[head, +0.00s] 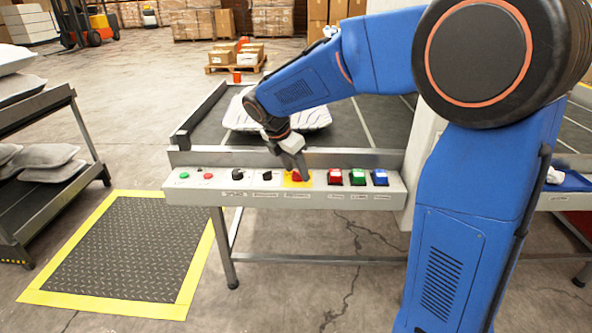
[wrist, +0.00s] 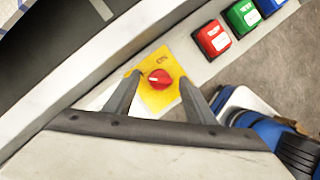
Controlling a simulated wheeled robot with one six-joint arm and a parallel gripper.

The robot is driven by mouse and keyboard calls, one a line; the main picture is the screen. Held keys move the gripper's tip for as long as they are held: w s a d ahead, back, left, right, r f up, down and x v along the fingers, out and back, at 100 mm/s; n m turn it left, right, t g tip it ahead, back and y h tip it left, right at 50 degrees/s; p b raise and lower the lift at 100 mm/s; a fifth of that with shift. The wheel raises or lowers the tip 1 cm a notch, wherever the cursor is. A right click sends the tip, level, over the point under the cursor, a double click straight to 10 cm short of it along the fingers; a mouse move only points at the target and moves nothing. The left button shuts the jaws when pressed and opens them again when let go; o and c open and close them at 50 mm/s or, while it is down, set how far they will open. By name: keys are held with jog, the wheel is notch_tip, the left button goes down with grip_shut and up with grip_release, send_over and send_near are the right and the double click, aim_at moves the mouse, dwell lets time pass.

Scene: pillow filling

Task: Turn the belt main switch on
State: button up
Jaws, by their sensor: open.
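The belt main switch is a red rotary knob on a yellow plate (wrist: 151,98) on the pale control panel (head: 230,198). In the wrist view the red knob (wrist: 160,78) carries a short white mark, and a label that seems to read ON is printed on the plate beside it. In the head view the knob (head: 298,179) is partly hidden by my gripper (head: 299,172). My gripper is open, with one finger on each side of the knob. It also shows in the wrist view (wrist: 161,81), with gaps between fingers and knob. I cannot tell whether they touch the plate.
Red (head: 334,177), green (head: 357,177) and blue (head: 380,177) buttons sit right of the knob. Black knobs (head: 238,173) and small round buttons (head: 184,175) sit left. A white pillow (head: 310,119) lies on the belt behind. A pillow rack (head: 60,150) stands left.

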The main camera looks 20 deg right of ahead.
jog(key=shift+d+f, duration=0.1)
jog(key=shift+f, duration=0.15)
jog(key=c, duration=1)
jog(key=shift+c, duration=0.2)
